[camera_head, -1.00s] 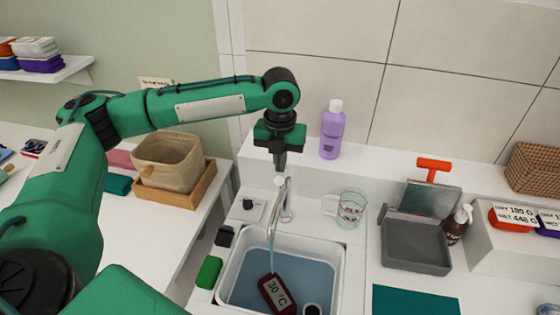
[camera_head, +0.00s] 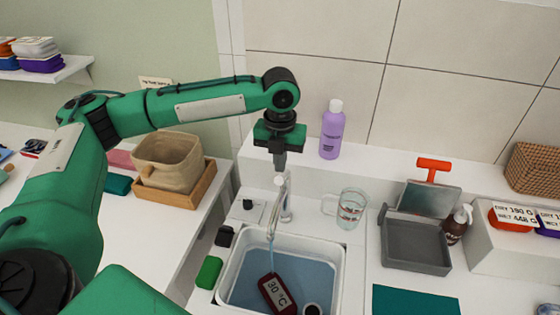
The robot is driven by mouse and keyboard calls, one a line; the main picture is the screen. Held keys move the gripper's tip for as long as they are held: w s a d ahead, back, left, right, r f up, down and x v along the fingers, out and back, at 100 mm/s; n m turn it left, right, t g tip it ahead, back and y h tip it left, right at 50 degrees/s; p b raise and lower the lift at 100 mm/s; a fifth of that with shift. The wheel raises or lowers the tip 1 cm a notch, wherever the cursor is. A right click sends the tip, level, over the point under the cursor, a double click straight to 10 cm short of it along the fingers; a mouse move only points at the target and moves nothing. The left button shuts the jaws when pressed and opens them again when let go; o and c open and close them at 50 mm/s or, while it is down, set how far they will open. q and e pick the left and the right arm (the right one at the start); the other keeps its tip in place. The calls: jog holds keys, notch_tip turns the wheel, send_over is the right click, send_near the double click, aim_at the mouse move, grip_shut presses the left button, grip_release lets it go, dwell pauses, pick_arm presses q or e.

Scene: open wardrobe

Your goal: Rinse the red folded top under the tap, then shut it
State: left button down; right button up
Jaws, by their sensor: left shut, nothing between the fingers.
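My left gripper (camera_head: 280,165) is shut and points down just above the white-topped tap (camera_head: 284,200); I cannot tell whether it touches the tap's top. The tap's spout curves over the white sink basin (camera_head: 342,272), which holds bluish water (camera_head: 300,272). A thin line runs below the spout; I cannot tell if it is water or a cord. A red-orange folded piece (camera_head: 497,217) lies at the right behind a label with dry and wet weights. I cannot tell if it is the red top. My right gripper is out of view.
A dark red 30 °C tag (camera_head: 277,293) is in the basin. A glass jug (camera_head: 351,208) and purple bottle (camera_head: 332,130) stand behind. A grey tray scale (camera_head: 416,245) and brown pump bottle (camera_head: 456,225) are right. A green sponge (camera_head: 209,272) lies left of the basin.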

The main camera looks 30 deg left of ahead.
aim_at(280, 176)
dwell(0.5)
pick_arm(q)
notch_tip(280, 176, down, 5)
jog(key=shift+r+b, duration=0.1)
jog(key=shift+b, duration=0.25)
notch_tip(280, 176, up, 7)
jog(key=p, duration=0.8)
jog(key=shift+r+p, duration=0.15)
jog(key=shift+p, duration=0.2)
